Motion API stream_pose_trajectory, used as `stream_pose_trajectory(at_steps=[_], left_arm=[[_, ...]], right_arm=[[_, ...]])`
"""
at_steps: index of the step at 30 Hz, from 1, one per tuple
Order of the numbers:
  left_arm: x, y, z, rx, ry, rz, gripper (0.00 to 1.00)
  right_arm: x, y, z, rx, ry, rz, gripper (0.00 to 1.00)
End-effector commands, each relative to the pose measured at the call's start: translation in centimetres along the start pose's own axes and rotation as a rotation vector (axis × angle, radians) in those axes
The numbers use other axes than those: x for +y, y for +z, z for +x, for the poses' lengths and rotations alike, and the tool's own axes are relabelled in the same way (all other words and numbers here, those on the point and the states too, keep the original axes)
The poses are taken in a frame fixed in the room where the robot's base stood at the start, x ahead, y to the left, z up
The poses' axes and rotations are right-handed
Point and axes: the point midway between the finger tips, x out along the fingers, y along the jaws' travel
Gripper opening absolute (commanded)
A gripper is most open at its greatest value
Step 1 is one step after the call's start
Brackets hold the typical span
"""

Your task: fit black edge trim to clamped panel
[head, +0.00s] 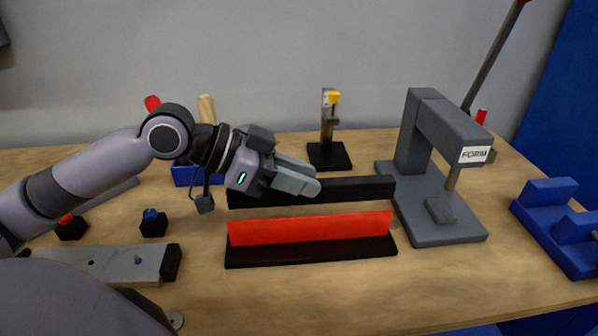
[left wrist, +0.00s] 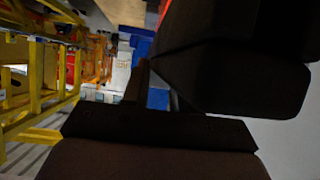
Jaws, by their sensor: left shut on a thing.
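A red panel (head: 310,228) stands upright in a long black clamp base (head: 310,252) on the bench. Just behind it, a long black bar, which looks like the edge trim (head: 360,189), runs roughly parallel to the panel. My left gripper (head: 308,181) is at the bar's middle and shut on it; its fingers hide part of the bar. Whether the bar still touches the bench is hard to tell. The trim appears apart from the panel's top edge. In the left wrist view, dark shapes fill the near part and the grip is unclear. My right gripper is not in view.
A grey press marked FORM (head: 437,205) stands close to the right end of the panel. A blue fixture (head: 560,225) is at far right. A small stand with a yellow top (head: 331,130) is behind. A grey plate (head: 105,262) lies left.

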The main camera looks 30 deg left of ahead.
Motion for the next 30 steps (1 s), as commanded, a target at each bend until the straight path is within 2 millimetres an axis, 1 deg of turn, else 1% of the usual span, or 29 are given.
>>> stream_pose_trajectory(at_steps=[1, 18, 30], left_arm=[[0.0, 0.4, 0.2, 0.001, 0.0, 0.0, 0.0], [0.0, 2.8, 1.6, 0.001, 0.0, -0.001, 0.0], [0.0, 4.5, 2.5, 0.001, 0.0, 0.0, 0.0]], right_arm=[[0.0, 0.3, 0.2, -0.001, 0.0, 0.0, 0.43], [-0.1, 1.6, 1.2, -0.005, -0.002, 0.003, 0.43], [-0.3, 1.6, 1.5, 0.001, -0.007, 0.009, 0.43]])
